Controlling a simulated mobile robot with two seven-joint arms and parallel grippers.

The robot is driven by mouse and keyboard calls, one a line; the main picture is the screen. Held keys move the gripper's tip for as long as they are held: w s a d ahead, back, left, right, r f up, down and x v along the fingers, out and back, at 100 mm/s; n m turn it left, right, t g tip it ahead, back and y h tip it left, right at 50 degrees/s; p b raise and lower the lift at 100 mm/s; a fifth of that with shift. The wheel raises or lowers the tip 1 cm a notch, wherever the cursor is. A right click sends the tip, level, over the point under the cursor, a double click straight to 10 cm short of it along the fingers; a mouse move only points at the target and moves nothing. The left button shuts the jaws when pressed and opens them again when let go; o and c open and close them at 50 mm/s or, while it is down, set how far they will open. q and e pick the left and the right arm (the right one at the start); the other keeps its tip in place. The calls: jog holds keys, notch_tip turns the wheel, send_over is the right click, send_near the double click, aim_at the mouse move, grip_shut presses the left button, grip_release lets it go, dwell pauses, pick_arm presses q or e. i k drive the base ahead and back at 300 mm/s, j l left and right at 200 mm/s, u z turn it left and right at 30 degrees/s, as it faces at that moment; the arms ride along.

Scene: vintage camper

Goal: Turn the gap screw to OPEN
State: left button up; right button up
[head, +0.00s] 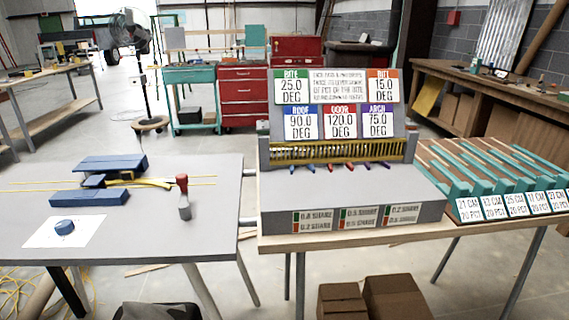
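A blue round knob (65,228) sits on a white sheet (40,237) at the front left of the grey left table; it may be the gap screw, but no OPEN marking is legible. Behind it is a blue device with a rear block (110,163) and a front block (88,197), with yellow rods and a small dark blue piece between them. A grey lever with a red top (182,184) stands to the right of the device. Neither of my grippers is in view.
Joined on the right is a grey bench (340,195) with printed degree signs and a yellow rack (340,151). Further right is a teal slotted tray (535,180) with length labels. The front right of the left table is clear. Cardboard boxes (395,297) lie below.

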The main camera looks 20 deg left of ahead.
aim_at(63, 226)
jog(key=u, duration=1.9)
